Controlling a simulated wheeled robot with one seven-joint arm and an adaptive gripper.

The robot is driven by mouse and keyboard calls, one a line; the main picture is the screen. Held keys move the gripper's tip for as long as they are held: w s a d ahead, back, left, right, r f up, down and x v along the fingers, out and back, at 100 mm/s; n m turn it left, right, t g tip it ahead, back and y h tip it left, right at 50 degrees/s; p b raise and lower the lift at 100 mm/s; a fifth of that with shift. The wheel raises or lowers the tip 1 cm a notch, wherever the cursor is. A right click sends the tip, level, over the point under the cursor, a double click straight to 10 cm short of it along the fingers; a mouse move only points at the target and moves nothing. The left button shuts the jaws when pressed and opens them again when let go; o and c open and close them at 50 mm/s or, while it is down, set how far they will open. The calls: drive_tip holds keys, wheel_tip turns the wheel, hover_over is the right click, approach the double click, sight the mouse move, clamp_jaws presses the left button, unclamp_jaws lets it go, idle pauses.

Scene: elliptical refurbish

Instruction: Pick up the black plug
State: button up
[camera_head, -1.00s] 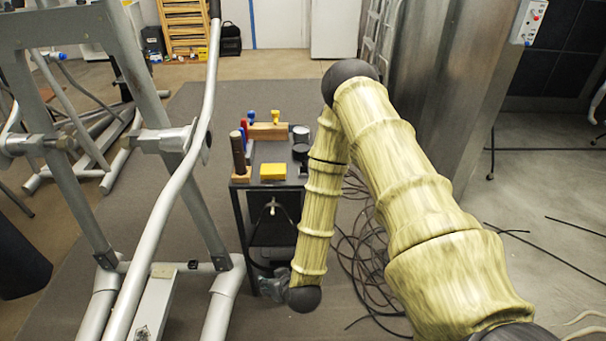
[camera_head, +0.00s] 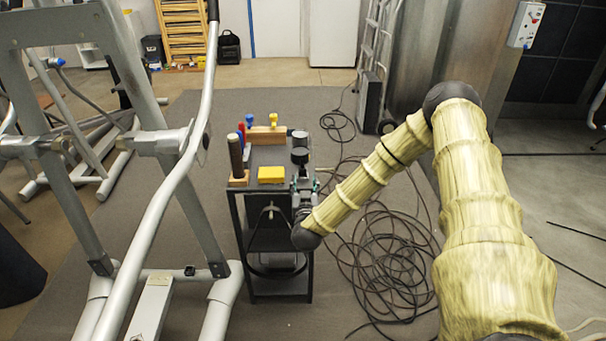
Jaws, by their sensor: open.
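A black round piece (camera_head: 300,156), which may be the black plug, is at the right edge of the small cart's top. A second dark cylinder with a paler top (camera_head: 300,137) stands just behind it; I cannot tell for sure which one is the plug. My gripper (camera_head: 304,181) is open at the cart's right front edge, just in front of the nearer black piece. Its fingers are small and overlap the cart edge in the picture, so contact cannot be told.
The black cart (camera_head: 233,215) also bears a yellow block (camera_head: 271,175), a brown cylinder (camera_head: 236,155) on a wooden base and a wooden block (camera_head: 267,134) with coloured knobs. A grey elliptical machine (camera_head: 150,250) stands left. Tangled cables (camera_head: 390,265) cover the floor right.

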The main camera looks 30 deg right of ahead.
sight(303, 171)
drive_tip(key=shift+p+x, duration=1.2)
drive_tip(key=shift+x, duration=3.1)
drive_tip(key=shift+w+a, duration=0.1)
drive_tip(key=shift+a, duration=0.1)
drive_tip(key=shift+c, duration=0.4)
clamp_jaws()
